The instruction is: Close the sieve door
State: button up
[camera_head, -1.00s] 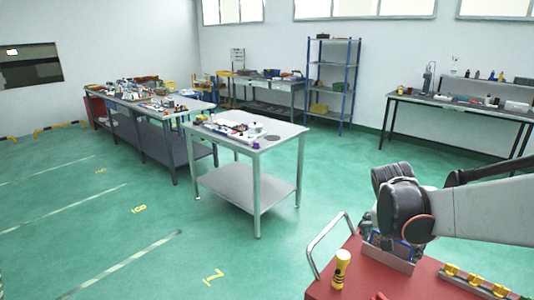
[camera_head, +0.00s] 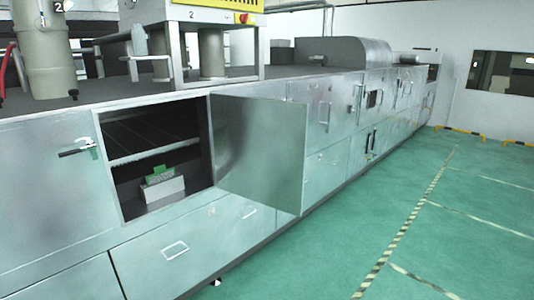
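The sieve door (camera_head: 262,150) is a plain metal panel on the long steel machine. It stands swung wide open, hinged at the right side of a dark opening (camera_head: 150,135). Inside the opening are a slatted rack (camera_head: 152,152) and a pale box with a green part (camera_head: 162,184). A handle (camera_head: 78,150) sits on the panel left of the opening. My gripper is not in view.
The steel machine (camera_head: 60,240) runs from the left front to the back right, with closed doors and drawers along it. A yellow control box (camera_head: 215,14) stands on top. The green floor (camera_head: 420,240) to the right is clear, with a striped line.

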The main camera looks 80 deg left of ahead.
aim_at(259, 145)
jog(key=i+j+u, duration=0.15)
jog(key=u, duration=0.2)
jog(key=i+j+u, duration=0.1)
jog(key=u, duration=0.3)
jog(key=i+u, duration=0.35)
jog(key=i, duration=2.05)
jog(key=i+l, duration=0.1)
jog(key=i, duration=2)
jog(key=i+u, duration=0.1)
jog(key=u, duration=0.35)
jog(key=i+u, duration=0.15)
jog(key=u, duration=0.3)
jog(key=l+u, duration=0.1)
jog(key=u, duration=0.35)
jog(key=i+l+u, duration=0.15)
jog(key=u, duration=2.45)
jog(key=i+l+u, duration=0.15)
jog(key=i, duration=0.2)
jog(key=i+l+u, duration=0.1)
jog(key=i, duration=0.2)
